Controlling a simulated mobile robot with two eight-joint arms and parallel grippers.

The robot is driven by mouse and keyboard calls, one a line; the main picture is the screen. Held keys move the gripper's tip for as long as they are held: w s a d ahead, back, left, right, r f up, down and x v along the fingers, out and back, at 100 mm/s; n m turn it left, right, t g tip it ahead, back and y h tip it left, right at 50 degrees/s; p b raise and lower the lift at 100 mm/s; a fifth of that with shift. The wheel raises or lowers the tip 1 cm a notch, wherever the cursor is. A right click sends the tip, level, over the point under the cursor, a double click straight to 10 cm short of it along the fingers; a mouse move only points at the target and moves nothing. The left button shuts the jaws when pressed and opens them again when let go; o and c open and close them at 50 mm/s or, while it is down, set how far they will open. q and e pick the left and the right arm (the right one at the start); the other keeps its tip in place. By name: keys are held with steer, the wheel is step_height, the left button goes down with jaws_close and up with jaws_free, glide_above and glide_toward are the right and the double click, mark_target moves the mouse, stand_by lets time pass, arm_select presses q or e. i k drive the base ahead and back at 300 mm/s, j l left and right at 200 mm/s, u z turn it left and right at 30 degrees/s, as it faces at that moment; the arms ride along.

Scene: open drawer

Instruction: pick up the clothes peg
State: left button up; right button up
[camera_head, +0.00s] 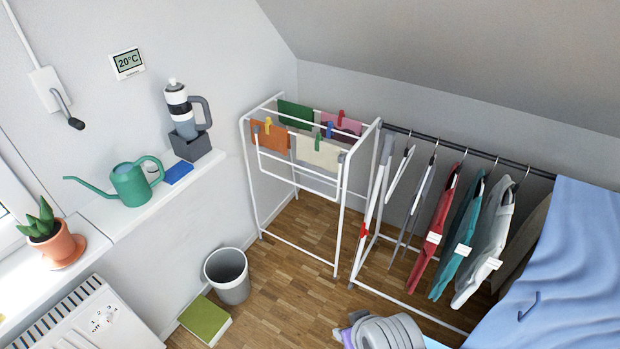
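Several clothes pegs show on the white drying rack (339,217). A yellow peg (268,126) is on the orange cloth (271,138) at the front left. A green peg (317,142) is on the cream cloth (318,154). A blue peg (329,130) is just behind it, and a red peg (340,118) is on the pink cloth (350,125) at the back. A small dark blue angled item (528,306) lies on the light blue cover at right; I cannot tell what it is.
A rail of hanging clothes (437,235) stands right of the rack. A grey bin (228,274) and green book (206,319) are on the wooden floor. The ledge holds a watering can (131,185).

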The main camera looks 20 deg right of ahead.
mark_target(319, 136)
steer(key=i+j, duration=0.15)
steer(key=i, duration=0.3)
steer(key=i+j, duration=0.15)
steer(key=i, duration=0.3)
steer(key=i+l, duration=0.75)
steer(key=i+u, duration=0.05)
